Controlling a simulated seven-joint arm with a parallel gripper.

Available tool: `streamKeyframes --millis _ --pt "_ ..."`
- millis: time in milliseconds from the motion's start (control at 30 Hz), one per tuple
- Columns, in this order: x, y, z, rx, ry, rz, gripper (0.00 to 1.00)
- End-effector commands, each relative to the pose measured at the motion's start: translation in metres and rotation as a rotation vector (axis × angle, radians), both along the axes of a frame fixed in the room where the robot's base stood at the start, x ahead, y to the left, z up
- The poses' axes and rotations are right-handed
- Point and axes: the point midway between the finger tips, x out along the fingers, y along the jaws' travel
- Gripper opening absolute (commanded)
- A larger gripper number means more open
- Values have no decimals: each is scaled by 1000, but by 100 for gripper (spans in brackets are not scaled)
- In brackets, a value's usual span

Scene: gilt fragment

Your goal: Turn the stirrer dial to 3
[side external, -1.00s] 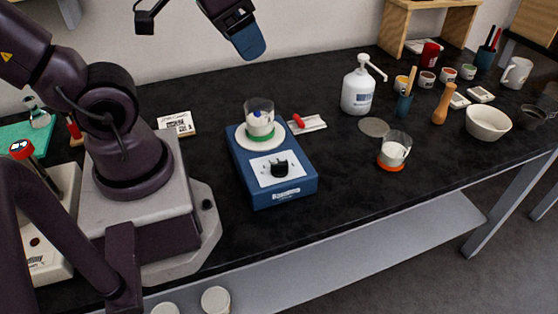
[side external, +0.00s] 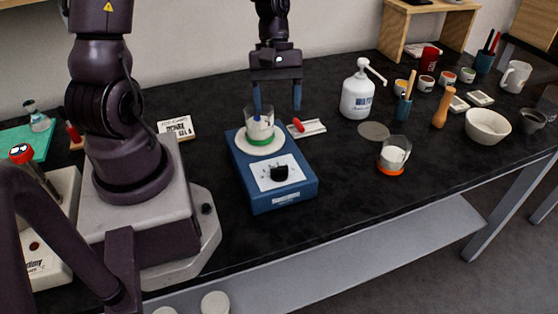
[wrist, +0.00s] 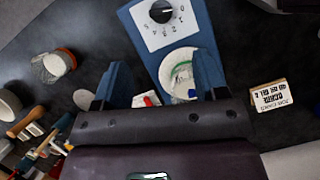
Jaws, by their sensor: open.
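The blue stirrer (side external: 285,197) stands mid-table, its black dial (side external: 279,173) on a white numbered panel at the front. The dial also shows at the top of the wrist view (wrist: 161,12); I cannot read its setting surely. A glass beaker (side external: 260,128) with a green band at its base stands on the stirrer's round white plate (side external: 245,148). My gripper (side external: 277,106) is open and empty, fingers pointing down, above the stirrer's back part and apart from the dial. Its blue fingers show in the wrist view (wrist: 162,68) with the plate and beaker beyond them.
A small white tray with a red item (side external: 307,128) lies right of the stirrer. A white pump bottle (side external: 357,95), a grey disc (side external: 374,131) and an orange-based beaker (side external: 393,157) stand farther right. A printed card (side external: 176,129) lies at the left. Table in front of the stirrer is clear.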

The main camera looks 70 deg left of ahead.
Motion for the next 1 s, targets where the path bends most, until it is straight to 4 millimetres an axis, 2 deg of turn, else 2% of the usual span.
streamKeyframes --millis 167,600,800,1000 --pt "-3 -7 -17 -2 8 2 66" --pt "-12 -40 -97 -2 8 0 66" --pt "-13 -47 -115 0 5 2 66" --pt "-14 -48 -119 2 3 3 66"
